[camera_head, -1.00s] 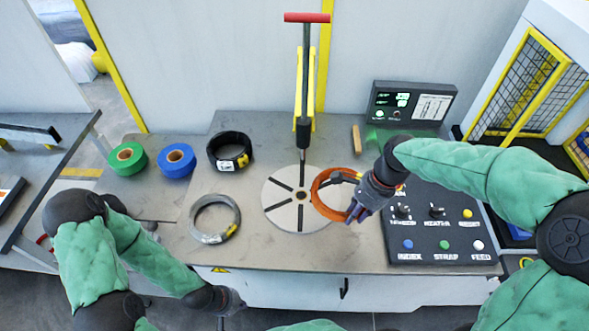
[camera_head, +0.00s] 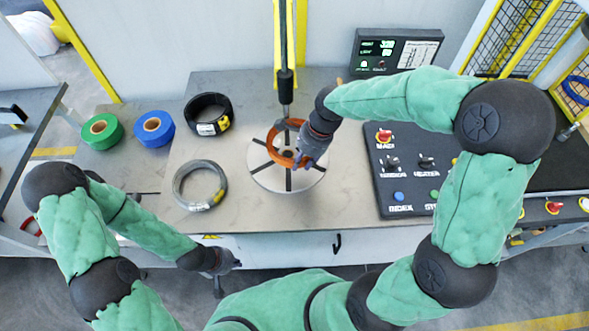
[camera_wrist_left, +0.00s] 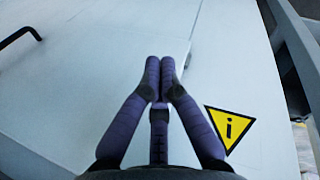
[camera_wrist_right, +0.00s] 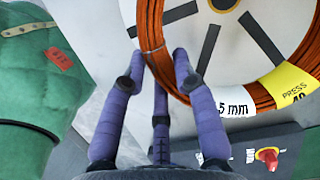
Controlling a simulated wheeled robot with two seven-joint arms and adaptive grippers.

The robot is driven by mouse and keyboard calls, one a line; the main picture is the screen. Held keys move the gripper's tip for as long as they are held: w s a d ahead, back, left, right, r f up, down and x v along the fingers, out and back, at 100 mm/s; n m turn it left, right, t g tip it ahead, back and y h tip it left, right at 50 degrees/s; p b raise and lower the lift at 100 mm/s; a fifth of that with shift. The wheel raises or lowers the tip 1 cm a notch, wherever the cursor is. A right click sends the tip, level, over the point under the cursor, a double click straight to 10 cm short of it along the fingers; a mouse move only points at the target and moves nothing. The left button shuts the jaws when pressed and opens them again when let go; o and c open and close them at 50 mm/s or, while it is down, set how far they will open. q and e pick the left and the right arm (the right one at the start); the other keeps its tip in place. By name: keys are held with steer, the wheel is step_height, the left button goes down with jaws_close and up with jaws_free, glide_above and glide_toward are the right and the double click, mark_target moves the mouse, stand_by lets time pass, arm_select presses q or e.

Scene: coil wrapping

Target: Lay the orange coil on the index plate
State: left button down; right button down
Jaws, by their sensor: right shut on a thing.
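The orange coil (camera_head: 270,146) is over the pale round index plate (camera_head: 262,179) with dark radial slots. My right gripper (camera_head: 301,156) is shut on the coil's near right side. In the right wrist view the fingers (camera_wrist_right: 165,60) pinch the orange strands (camera_wrist_right: 153,30), with a white and yellow label beside them. The plate (camera_wrist_right: 232,62) shows through the ring. Whether the coil touches the plate, I cannot tell. My left gripper (camera_head: 232,264) is empty in front of the bench; its fingertips (camera_wrist_left: 166,68) meet in the left wrist view.
A black coil (camera_head: 208,113), a grey coil (camera_head: 200,186), a blue roll (camera_head: 153,129) and a green roll (camera_head: 102,131) lie left of the plate. A dark upright post (camera_head: 286,90) stands behind the plate. A control panel (camera_head: 405,178) is to its right.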

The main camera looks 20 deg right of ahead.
mark_target(291, 175)
steer(key=shift+w+a+f+b, duration=0.2)
steer(key=shift+w+a+f, duration=0.2)
steer(key=shift+f, duration=0.2)
steer(key=shift+w+a+f+b, duration=0.15)
steer(key=shift+w+a+f, duration=0.2)
steer(key=shift+f, duration=0.2)
steer(key=x, duration=0.1)
steer(key=b+x, duration=0.1)
steer(key=x, duration=0.1)
steer(key=shift+w+d+f+b, duration=0.1)
steer(key=shift+d+f+b, duration=0.2)
steer(key=c, duration=1)
jaws_free()
steer(key=shift+f, duration=0.1)
steer(key=p+v, duration=0.4)
steer(key=v, duration=0.8)
steer(key=shift+a, duration=0.1)
